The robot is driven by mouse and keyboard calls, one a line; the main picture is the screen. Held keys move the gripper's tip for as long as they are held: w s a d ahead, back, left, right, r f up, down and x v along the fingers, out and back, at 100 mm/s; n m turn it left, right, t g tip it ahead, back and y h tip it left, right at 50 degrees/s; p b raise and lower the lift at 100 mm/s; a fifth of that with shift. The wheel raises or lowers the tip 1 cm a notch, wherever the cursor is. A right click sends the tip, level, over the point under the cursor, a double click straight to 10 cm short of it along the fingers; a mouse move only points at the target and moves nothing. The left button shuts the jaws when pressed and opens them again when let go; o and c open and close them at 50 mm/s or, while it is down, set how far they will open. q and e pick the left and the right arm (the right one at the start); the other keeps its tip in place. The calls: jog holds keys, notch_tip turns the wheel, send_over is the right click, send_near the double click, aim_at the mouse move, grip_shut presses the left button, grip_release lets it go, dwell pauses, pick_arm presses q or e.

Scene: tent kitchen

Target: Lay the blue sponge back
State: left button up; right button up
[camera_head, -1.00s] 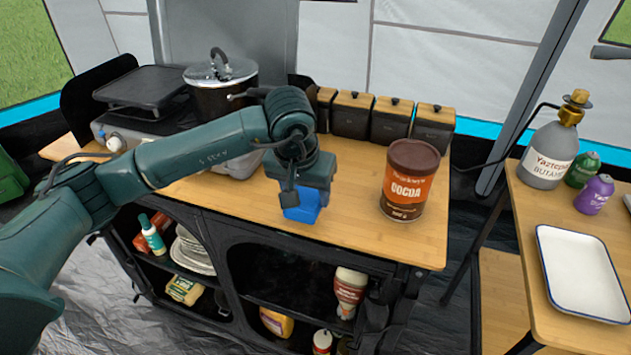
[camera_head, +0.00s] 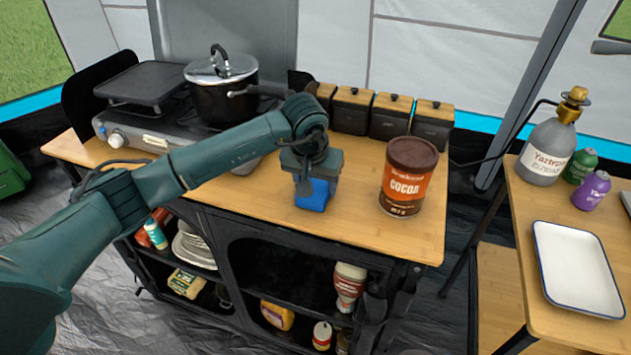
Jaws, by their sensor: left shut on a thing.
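The blue sponge (camera_head: 313,196) is in the jaws of my left gripper (camera_head: 312,182), above or at the wooden counter top (camera_head: 260,208), left of the cocoa tin. The gripper points down and is shut on the sponge, covering its upper part. I cannot tell whether the sponge's lower edge touches the counter. My right gripper is not in view.
A cocoa tin (camera_head: 408,177) stands close to the right of the sponge. Several dark canisters (camera_head: 391,118) line the back edge. A pot (camera_head: 221,100) sits on the stove at the left. A white tray (camera_head: 578,268) lies on the right table. The counter's front is clear.

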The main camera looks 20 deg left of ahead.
pick_arm(q)
jog(key=o, duration=0.4)
jog(key=shift+f, duration=0.2)
jog(key=o, duration=0.5)
jog(key=shift+c, duration=0.2)
jog(key=shift+r, duration=0.1)
